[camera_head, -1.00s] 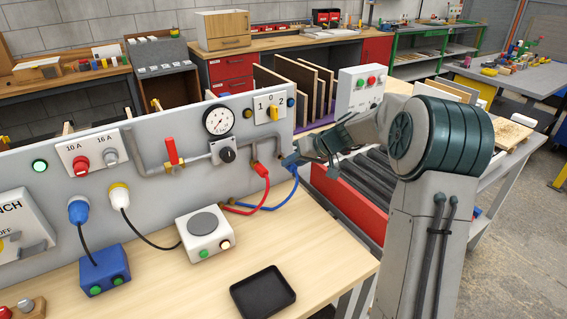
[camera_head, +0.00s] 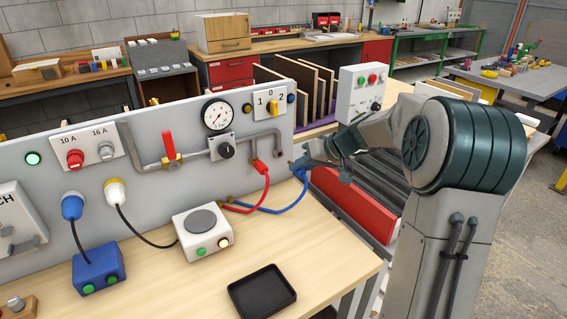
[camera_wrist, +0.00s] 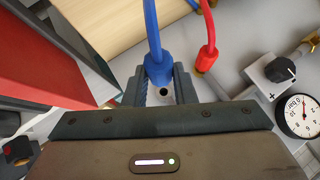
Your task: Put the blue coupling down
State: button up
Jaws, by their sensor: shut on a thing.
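The blue coupling (camera_wrist: 157,70) sits between the two fingers of my gripper (camera_wrist: 158,88) in the wrist view, with its blue hose running up from it. Its open end shows as a dark round hole facing the camera. In the head view the blue coupling (camera_head: 298,166) is small and partly covered by my gripper (camera_head: 304,164), just off the right end of the grey panel (camera_head: 190,185) and above the bench's back right part. My gripper is shut on it. The blue hose (camera_head: 284,207) curves down to the bench top.
A red coupling (camera_head: 260,167) with a red hose is on a panel pipe to the left. A black tray (camera_head: 262,292) lies at the wooden bench's (camera_head: 330,262) front. Bare bench lies between tray and hoses.

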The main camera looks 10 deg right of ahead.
jog(key=shift+s+d, duration=0.25)
jog(key=shift+s, duration=0.3)
jog(key=shift+w+a, duration=0.1)
jog(key=shift+w+a+f+m, duration=0.1)
jog(key=shift+w+a+m, duration=0.05)
jog(key=shift+w+m, duration=0.15)
jog(key=w+m+h, duration=0.1)
jog(key=w+a+f+m+t+h+p, duration=0.1)
jog(key=m, duration=0.1)
jog(key=w+m+t+h+p, duration=0.1)
jog(key=shift+a+f, duration=0.35)
jog(key=shift+a, duration=0.05)
jog(key=shift+w+a+f+m+t+h+p, duration=0.1)
jog(key=shift+w+f+m+t+h+p, duration=0.25)
jog(key=shift+m, duration=0.35)
jog(key=m+h+p, duration=0.1)
jog(key=m+h, duration=0.1)
jog(key=f+m+t+h, duration=0.1)
jog(key=m+h, duration=0.1)
jog(key=shift+w+m+p, duration=0.15)
jog(key=shift+m+p, duration=0.25)
jog(key=shift+f, duration=0.1)
